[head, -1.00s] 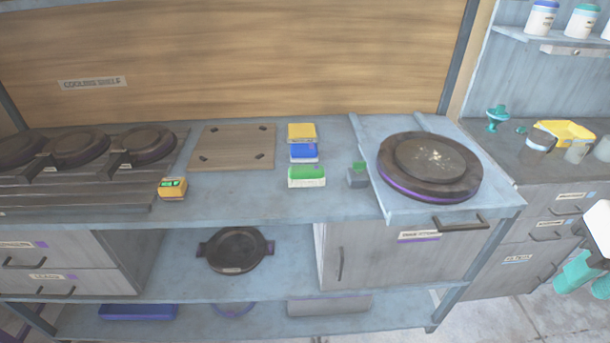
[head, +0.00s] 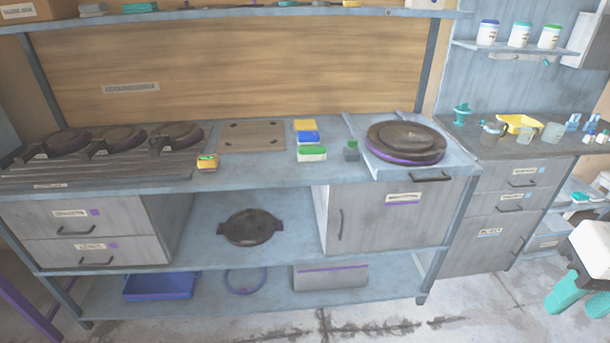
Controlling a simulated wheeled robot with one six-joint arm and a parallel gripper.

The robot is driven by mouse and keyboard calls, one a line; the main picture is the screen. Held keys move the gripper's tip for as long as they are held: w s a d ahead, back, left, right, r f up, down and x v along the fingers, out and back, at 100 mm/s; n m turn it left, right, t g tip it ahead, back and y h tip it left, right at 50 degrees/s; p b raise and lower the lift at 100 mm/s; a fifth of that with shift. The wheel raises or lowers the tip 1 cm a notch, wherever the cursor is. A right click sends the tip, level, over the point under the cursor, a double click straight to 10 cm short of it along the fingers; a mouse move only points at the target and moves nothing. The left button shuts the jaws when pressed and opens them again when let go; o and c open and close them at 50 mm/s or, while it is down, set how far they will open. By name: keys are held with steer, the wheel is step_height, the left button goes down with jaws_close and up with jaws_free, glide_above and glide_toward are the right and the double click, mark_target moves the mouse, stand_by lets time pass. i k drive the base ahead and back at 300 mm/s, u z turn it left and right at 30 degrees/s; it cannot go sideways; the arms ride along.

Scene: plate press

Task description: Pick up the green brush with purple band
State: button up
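I cannot make out a green brush with a purple band for sure. Small green items are on the worktop: a green and white block (head: 312,153) in front of a blue block (head: 308,137) and a yellow one (head: 304,125), and a small grey piece with a green top (head: 351,150) beside the round plate press. A yellow block with a green top (head: 207,162) lies near the front edge. A teal item (head: 140,7) is on the upper shelf, cut by the frame top. My gripper is not clearly in view.
The dark round press (head: 405,141) is at the right of the worktop (head: 262,170). Several dark hotplates (head: 115,140) are at left. A white and teal shape (head: 590,262) at the right edge may be part of my arm. Open floor (head: 480,310) shows lower right.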

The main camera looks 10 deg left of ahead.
mark_target(314, 151)
steer(key=z, duration=0.75)
steer(key=k, duration=0.1)
steer(key=u, duration=1.5)
steer(key=i, duration=1.7)
steer(key=z, duration=0.75)
